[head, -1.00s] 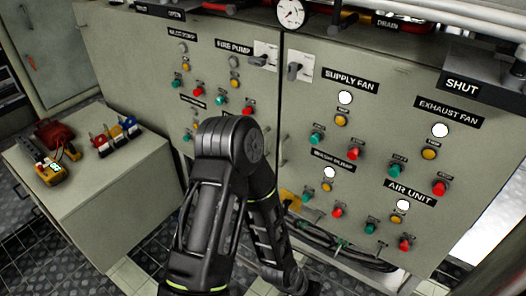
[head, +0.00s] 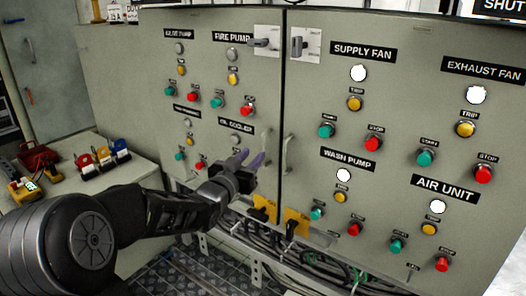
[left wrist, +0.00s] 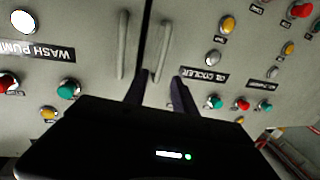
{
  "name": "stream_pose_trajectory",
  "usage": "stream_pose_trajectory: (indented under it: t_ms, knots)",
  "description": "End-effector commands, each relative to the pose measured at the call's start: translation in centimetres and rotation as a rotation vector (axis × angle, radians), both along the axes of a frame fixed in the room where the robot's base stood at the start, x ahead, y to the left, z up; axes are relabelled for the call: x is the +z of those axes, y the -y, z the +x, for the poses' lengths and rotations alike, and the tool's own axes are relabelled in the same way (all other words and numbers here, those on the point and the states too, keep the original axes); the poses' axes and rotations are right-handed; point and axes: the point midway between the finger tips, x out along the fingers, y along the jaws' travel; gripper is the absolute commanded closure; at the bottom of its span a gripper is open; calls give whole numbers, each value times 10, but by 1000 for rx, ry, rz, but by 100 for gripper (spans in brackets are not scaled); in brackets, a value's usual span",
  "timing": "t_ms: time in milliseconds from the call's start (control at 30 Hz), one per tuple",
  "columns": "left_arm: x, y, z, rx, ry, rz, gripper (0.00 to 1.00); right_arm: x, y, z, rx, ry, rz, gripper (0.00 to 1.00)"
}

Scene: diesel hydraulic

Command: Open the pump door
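The grey cabinet's left door (head: 150,60) carries FIRE PUMP and OIL COOLER labels. The right door (head: 400,110) carries SUPPLY FAN and WASH PUMP labels. Both look shut, with a dark seam between them. The left door's handle (head: 266,145) and the right door's handle (head: 289,155) are upright bars beside the seam. In the left wrist view, turned over, the left door's handle (left wrist: 161,52) lies ahead of and between the fingertips, the right door's handle (left wrist: 122,45) outside them. My left gripper (head: 250,160) is open and empty, close to the left door's handle; contact cannot be told.
Rotary switches (head: 264,42) sit at the doors' top edges. Yellow-plated levers (head: 294,225) and cables lie below the doors. A side cabinet (head: 130,172) with padlocks and a yellow meter stands at left. Free floor (head: 185,275) shows below.

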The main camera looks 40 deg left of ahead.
Motion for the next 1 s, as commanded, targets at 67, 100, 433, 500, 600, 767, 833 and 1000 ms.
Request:
stream_pose_trajectory:
  t_ms: [67,100,433,500,600,767,833,1000]
  knots:
    - [0,0,0,0,-1,0,68,0,0,0,0,0,0,100]
    - [-1,0,1,-1,-2,0,68,0,0,0,0,0,0,100]
    - [-2,-6,34,-2,-4,0,68,-4,1,1,-2,1,-1,100]
    - [-2,-9,45,-2,-2,2,68,-5,1,1,-2,1,-1,100]
    - [-2,-12,60,-2,-4,-1,68,-6,1,1,-3,2,-2,100]
    - [-1,-15,74,-1,-2,0,68,-7,2,2,-4,2,-2,100]
    - [-1,-16,76,-1,-2,0,68,-7,2,2,-4,2,-2,100]
    - [-1,-16,77,-1,-2,-1,68,-7,2,2,-4,2,-2,100]
